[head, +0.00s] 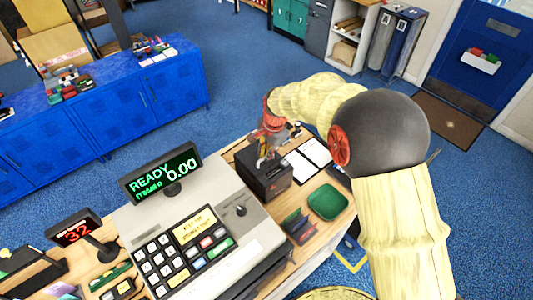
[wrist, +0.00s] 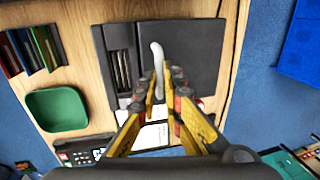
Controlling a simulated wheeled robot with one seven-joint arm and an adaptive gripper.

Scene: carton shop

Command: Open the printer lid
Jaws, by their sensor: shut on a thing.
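The printer (head: 265,182) is a dark box on the wooden counter, just behind the cash register. In the wrist view its flat dark lid (wrist: 190,55) appears down, with a narrow slotted strip along its left side. A pale curved handle (wrist: 157,55) stands on the lid. My gripper (wrist: 160,82) is over the lid, its yellow fingers on either side of the handle and shut on it. In the head view my gripper (head: 266,148) is just above the printer, and my arm hides part of the area behind it.
The cash register (head: 215,225) stands left of the printer. A green tray (head: 326,203) and white sheets (head: 308,160) lie to its right; the tray also shows in the wrist view (wrist: 58,110). A blue cabinet (head: 130,100) stands behind, across open blue floor.

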